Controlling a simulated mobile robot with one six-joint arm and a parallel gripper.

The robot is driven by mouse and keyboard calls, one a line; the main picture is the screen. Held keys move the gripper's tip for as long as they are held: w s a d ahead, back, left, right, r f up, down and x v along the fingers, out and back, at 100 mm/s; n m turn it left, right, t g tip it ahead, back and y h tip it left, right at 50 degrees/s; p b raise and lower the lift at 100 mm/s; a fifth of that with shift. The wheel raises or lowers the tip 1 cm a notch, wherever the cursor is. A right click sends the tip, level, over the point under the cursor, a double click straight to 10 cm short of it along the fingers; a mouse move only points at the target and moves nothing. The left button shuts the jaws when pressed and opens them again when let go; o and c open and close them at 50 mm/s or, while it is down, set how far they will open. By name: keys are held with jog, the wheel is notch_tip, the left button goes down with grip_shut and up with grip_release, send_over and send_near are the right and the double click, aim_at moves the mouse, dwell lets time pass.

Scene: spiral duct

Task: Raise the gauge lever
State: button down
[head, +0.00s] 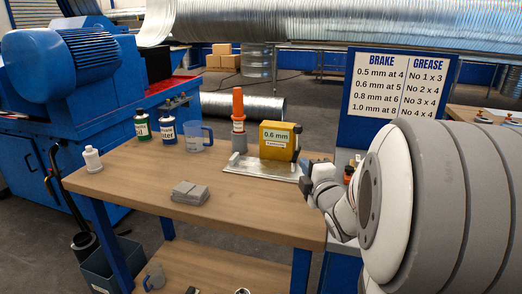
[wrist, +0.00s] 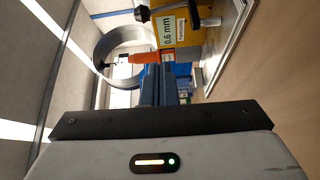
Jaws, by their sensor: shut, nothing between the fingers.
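The yellow gauge (head: 277,141), labelled 0.6 mm, stands on a metal plate on the wooden bench. In the wrist view the gauge (wrist: 170,28) appears turned on its side at the top. A dark lever with a rounded black end (wrist: 143,14) sticks out beside it there. In the head view, a dark part shows at the gauge's right edge, too small to read clearly. My gripper (head: 306,182) is just right of the plate, apart from the gauge. In the wrist view my gripper (wrist: 152,88) is shut and empty, pointing toward the gauge area.
An orange-tipped tool (head: 238,112) stands left of the gauge. Grey blocks (head: 189,193) lie near the front edge. A blue sign board (head: 400,90) rises behind my arm.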

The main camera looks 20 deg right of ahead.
jog(key=shift+s+d+n+t+y+b, duration=0.1)
jog(key=shift+n+t+y+b, duration=0.1)
jog(key=shift+n+t+y, duration=0.3)
jog(key=shift+s+d+n+t+y+b, duration=0.1)
jog(key=shift+n+t+y+b, duration=0.1)
jog(key=shift+n, duration=0.5)
notch_tip(320, 180, up, 2)
send_over(296, 160)
jog(key=shift+p, duration=0.4)
jog(key=shift+r, duration=0.15)
